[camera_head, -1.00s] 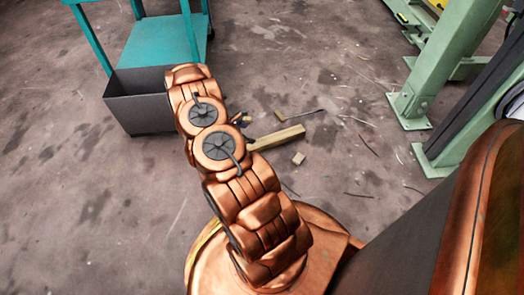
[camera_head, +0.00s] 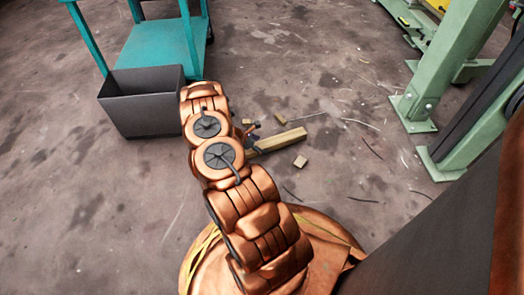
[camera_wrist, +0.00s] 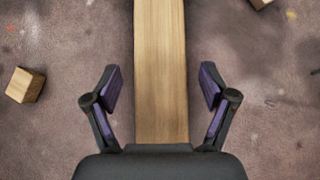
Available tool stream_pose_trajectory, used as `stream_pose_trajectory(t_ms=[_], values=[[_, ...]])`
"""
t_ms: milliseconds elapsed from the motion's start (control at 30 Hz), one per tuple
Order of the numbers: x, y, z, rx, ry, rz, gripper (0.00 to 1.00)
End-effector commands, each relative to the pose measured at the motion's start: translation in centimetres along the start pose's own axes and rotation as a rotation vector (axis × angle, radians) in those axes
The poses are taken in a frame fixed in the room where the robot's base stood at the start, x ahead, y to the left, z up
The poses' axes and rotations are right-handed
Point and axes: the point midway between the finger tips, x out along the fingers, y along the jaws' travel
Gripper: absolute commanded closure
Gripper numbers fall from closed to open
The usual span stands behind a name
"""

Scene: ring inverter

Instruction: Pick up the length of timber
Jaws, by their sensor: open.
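The length of timber (camera_head: 280,141) lies on the concrete floor to the right of my arm in the head view. Its near end is hidden behind my arm there. In the wrist view the timber (camera_wrist: 160,70) runs from the top edge down to the gripper body. My gripper (camera_wrist: 161,90) is open, with one purple-padded finger on each side of the timber. A gap shows between each finger and the wood. In the head view my gripper is mostly hidden by the arm, with only small dark parts showing beside the timber.
Small wood offcuts (camera_head: 300,162) (camera_wrist: 25,85) lie near the timber. A dark grey bin (camera_head: 142,105) stands left of my arm, by a teal cart (camera_head: 165,45). Green steel posts (camera_head: 440,80) stand at the right. Thin rods and scraps lie scattered on the floor.

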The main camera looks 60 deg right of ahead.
Motion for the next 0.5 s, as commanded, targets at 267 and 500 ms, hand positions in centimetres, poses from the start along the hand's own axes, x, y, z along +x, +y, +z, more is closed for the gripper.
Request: stream_pose_trajectory(t_ms=[267, 500], values=[[1.24, -0.06, 0.08, 0.001, 0.0, -0.002, 0.17], [1.21, -0.05, 0.08, 0.001, 0.0, -0.001, 0.34]])
